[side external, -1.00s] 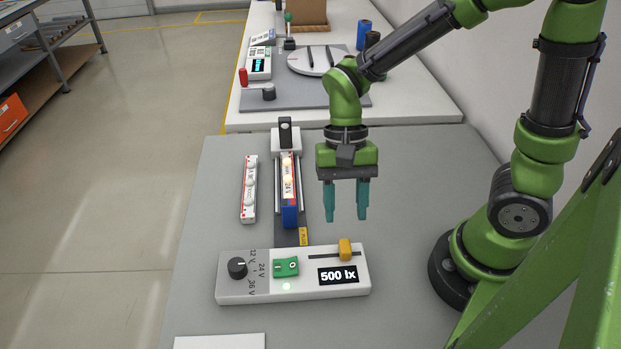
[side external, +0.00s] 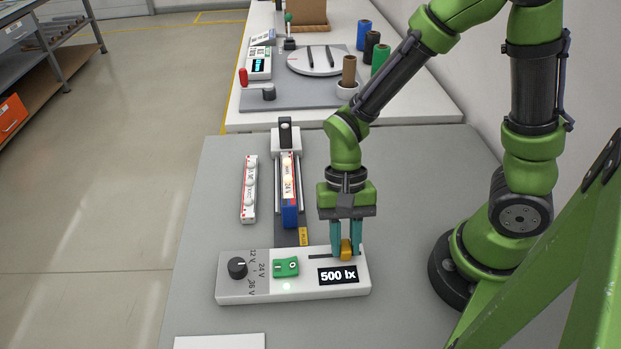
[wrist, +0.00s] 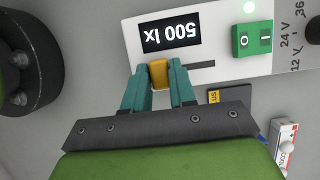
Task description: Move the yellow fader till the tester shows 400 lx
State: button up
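The yellow fader (side external: 346,250) sits near the right end of its slot on the white tester box (side external: 235,291). The tester display (side external: 338,276) reads 500 lx. My gripper (side external: 346,256) is down at the fader with its teal fingers on either side of it. In the wrist view, the fingers of my gripper (wrist: 159,78) close in on both sides of the yellow fader (wrist: 158,73), and they appear to touch it. The free part of the slot (wrist: 201,65) runs from the fader toward the green switch.
The box also carries a green switch (side external: 286,267), a lit green lamp (side external: 286,286) and a black voltage knob (side external: 237,267). Behind it a lit 24 V light strip (side external: 288,176) sits in a rail fixture. Another strip (side external: 249,189) lies to its left.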

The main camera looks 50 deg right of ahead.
grip_shut()
jog(key=shift+w+a, duration=0.4)
jog(key=o, duration=0.7)
grip_release()
jog(key=shift+f, duration=0.1)
jog(key=shift+c, duration=0.2)
jog(key=v, duration=1.7)
